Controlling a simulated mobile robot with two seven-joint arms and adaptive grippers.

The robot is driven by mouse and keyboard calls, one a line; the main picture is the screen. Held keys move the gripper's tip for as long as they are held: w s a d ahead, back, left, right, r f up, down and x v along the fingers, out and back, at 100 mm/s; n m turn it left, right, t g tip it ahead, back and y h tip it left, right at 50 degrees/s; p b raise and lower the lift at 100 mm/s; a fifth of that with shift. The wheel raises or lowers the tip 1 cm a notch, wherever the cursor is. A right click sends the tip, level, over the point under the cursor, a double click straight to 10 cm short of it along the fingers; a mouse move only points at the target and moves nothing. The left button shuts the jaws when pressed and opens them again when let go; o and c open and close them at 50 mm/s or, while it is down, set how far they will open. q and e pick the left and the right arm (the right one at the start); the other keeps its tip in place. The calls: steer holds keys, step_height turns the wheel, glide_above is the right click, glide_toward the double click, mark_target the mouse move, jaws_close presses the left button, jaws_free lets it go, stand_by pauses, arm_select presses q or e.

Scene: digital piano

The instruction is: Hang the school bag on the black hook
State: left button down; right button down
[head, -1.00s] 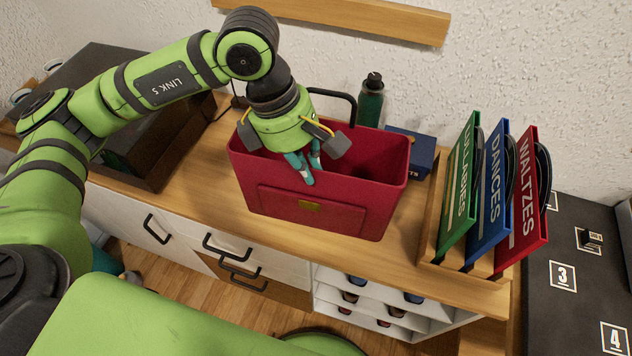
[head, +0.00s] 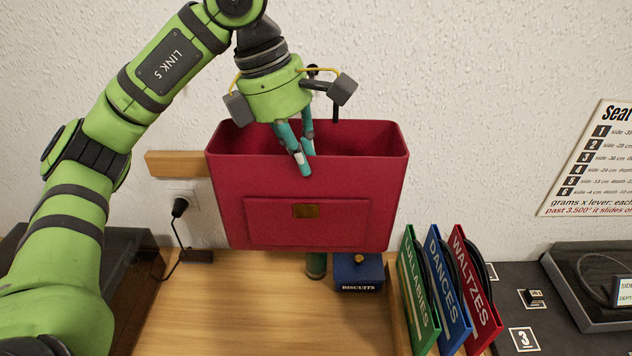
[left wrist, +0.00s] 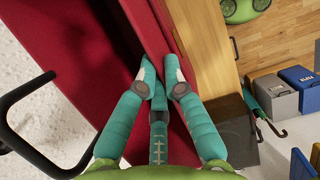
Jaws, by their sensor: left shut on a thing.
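The red school bag (head: 320,220), with a front pocket and gold clasp, is held upright and open-topped in front of the wall, above the wooden counter. My left gripper (head: 305,165) comes from above and is shut on the bag's front rim. In the left wrist view my left gripper's teal fingers (left wrist: 160,75) pinch the rim of the red bag (left wrist: 110,40). A black loop handle (left wrist: 35,130) stands at the bag's far side; in the head view it is mostly behind my gripper. I cannot make out the black hook. My right gripper is not in view.
A wooden wall rail (head: 178,165) runs behind the bag, which hides most of it. Upright folders (head: 450,290) stand at the right. A plug and cable (head: 180,208) are at the left.

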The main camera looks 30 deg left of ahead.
arm_select(q)
steer(key=shift+w+d+r, duration=0.1)
steer(key=shift+w+r, duration=0.1)
steer(key=shift+r, duration=0.1)
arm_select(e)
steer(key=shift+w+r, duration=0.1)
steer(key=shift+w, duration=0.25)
